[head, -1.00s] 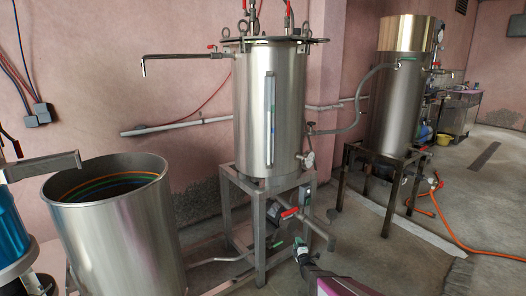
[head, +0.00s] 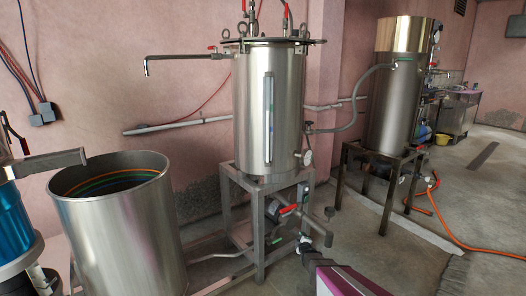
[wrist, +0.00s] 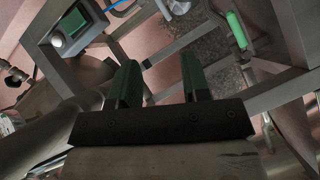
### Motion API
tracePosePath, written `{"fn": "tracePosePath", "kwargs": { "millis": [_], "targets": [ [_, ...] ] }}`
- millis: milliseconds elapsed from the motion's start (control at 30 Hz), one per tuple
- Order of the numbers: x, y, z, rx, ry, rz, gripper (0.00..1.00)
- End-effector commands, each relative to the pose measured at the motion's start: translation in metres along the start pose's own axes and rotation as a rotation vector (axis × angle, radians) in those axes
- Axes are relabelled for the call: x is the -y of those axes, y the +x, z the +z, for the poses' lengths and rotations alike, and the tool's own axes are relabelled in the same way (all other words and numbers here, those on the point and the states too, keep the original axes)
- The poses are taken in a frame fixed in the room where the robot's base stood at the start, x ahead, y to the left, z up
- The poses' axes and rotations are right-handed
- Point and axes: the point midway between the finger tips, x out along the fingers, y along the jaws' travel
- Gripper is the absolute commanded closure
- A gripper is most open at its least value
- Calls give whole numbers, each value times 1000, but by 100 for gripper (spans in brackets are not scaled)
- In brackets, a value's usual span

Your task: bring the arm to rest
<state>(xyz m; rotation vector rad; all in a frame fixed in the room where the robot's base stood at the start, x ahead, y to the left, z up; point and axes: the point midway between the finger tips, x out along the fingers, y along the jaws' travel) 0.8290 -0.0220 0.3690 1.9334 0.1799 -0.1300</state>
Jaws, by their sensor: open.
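My gripper (wrist: 160,78) shows in the wrist view with its two dark green fingers standing apart and nothing between them. In the head view, the end of my arm is low in the picture, in front of the steel stand (head: 262,222) under the tall steel tank (head: 252,110). Its fingers are too small and dark there to make out. In the wrist view, grey frame bars (wrist: 270,95) lie beyond the fingers. I cannot tell how near they are.
A valve with a red handle (head: 288,209) sits below the tank, close to my arm. An open steel vat (head: 125,235) stands at the left. A second tank (head: 397,105) stands at the back right. An orange hose (head: 470,248) lies on the floor, which is mostly clear at right.

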Motion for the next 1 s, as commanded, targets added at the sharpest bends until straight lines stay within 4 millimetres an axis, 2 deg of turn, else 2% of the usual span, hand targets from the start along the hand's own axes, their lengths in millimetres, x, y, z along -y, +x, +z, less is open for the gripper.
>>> {"fn": "tracePosePath", "kwargs": {
  "millis": [33, 100, 267, 367, 567, 800, 900, 1000],
  "targets": [
    [-12, -15, -5, 34, 47, -40, 57],
    [-23, -30, -8, 96, 126, -110, 57],
    [-44, -76, -16, 268, 330, -276, 57],
    [-55, -111, -23, 386, 455, -371, 57],
    [-76, -194, -42, 645, 693, -539, 57],
    [-98, -307, -71, 987, 927, -701, 57],
    [-106, -343, -81, 1103, 986, -743, 57],
    [-111, -367, -88, 1185, 1022, -770, 57]
  ]
}}
